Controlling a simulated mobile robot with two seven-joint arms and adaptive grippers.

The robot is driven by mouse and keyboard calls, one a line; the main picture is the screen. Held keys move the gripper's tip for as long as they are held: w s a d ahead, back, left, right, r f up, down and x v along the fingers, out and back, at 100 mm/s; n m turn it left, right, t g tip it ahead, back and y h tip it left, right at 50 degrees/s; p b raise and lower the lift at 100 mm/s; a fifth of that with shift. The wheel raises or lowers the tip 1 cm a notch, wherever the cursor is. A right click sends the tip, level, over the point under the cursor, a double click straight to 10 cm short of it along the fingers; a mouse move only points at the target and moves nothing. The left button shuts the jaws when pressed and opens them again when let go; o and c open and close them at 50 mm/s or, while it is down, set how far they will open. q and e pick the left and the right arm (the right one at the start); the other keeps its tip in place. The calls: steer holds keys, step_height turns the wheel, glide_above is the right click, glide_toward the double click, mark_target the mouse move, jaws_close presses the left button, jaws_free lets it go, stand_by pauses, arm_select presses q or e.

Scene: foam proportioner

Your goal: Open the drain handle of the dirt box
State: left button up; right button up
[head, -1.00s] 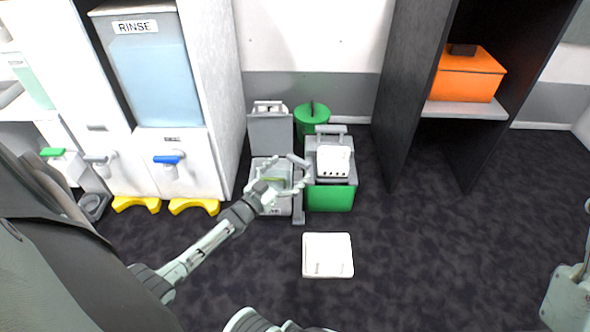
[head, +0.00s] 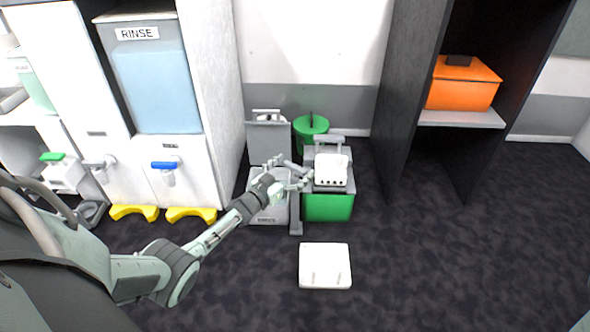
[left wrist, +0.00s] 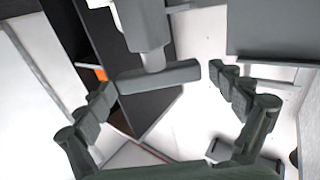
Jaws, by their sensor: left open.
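A grey box (head: 267,210) with its lid (head: 268,135) raised stands on the floor right of the rinse cabinet. Its front label is too small to read, so I cannot be sure it is the dirt box. My left gripper (head: 295,173) is open over the box's right upper side. In the left wrist view, a grey T-shaped handle (left wrist: 160,76) on a pale stem (left wrist: 152,60) lies between the open fingers (left wrist: 162,80). I cannot tell whether the fingers touch it. My right gripper is out of view.
A green-based box (head: 328,207) with a white unit (head: 331,172) on top stands close on the right. A green bin (head: 310,130) is behind. A white slab (head: 325,266) lies on the floor in front. The dark floor (head: 440,260) to the right is clear.

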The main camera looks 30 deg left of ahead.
arm_select(q)
steer(key=shift+w, duration=0.1)
steer(key=c, duration=1.2)
steer(key=shift+o, duration=0.2)
